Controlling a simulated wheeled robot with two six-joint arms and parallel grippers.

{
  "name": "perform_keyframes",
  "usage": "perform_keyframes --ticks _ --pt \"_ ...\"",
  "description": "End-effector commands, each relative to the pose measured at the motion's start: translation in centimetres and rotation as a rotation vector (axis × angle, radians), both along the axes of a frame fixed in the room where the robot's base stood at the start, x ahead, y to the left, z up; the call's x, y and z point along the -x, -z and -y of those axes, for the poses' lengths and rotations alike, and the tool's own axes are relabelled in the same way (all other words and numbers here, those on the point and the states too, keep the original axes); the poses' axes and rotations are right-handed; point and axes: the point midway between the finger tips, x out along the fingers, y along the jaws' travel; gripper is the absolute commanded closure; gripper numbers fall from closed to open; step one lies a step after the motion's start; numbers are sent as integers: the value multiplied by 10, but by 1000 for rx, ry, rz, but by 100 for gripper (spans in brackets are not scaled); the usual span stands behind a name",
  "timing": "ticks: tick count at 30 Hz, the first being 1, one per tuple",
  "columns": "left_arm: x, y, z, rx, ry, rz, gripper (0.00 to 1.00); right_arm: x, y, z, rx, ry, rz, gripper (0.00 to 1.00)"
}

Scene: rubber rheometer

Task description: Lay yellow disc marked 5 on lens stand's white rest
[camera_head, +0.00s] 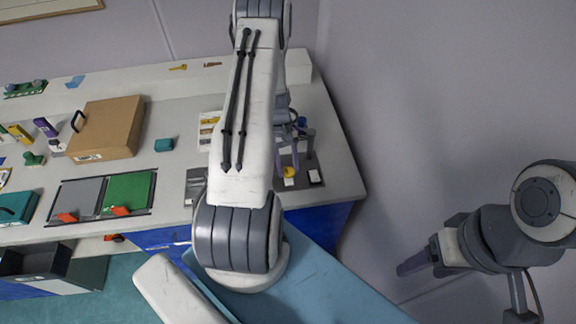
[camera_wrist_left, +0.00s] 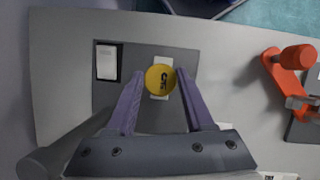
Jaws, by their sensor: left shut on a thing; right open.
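The yellow disc (camera_wrist_left: 159,77) with a dark 5 mark, seen rotated, is between the purple fingertips of my left gripper (camera_wrist_left: 161,74), which is shut on it. It also shows in the head view (camera_head: 290,171). Under it a white rest (camera_wrist_left: 160,94) on a dark grey plate (camera_wrist_left: 122,90) is partly covered by the disc. I cannot tell whether the disc touches it. A second white block (camera_wrist_left: 106,61) sits at the left of the plate. My right gripper (camera_head: 412,265) is open, away from the counter at the right.
An orange-handled part (camera_wrist_left: 284,66) stands right of the plate in the left wrist view. A cardboard box (camera_head: 108,128), a green panel (camera_head: 127,193) and a grey panel (camera_head: 78,198) are on the counter's left. My left arm hides part of the counter.

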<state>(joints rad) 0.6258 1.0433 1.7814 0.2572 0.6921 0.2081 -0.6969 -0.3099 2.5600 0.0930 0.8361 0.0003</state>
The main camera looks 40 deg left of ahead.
Motion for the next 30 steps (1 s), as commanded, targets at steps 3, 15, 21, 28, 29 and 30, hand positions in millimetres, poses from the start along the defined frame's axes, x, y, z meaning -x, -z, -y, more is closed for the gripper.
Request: perform_keyframes --ticks 3,15,21,28,29,30 --pt "0 0 0 0 0 0 100 0 0 0 0 0 0 38" --pt "0 8 0 0 0 0 100 0 6 0 0 0 0 38" --pt "0 12 0 0 0 0 100 0 9 0 0 0 0 38" --pt "0 16 0 0 0 0 100 0 12 0 0 0 0 38" --pt "0 17 0 0 0 0 100 0 13 0 0 0 0 38" --pt "0 16 0 0 0 0 36 0 12 0 0 0 0 38"
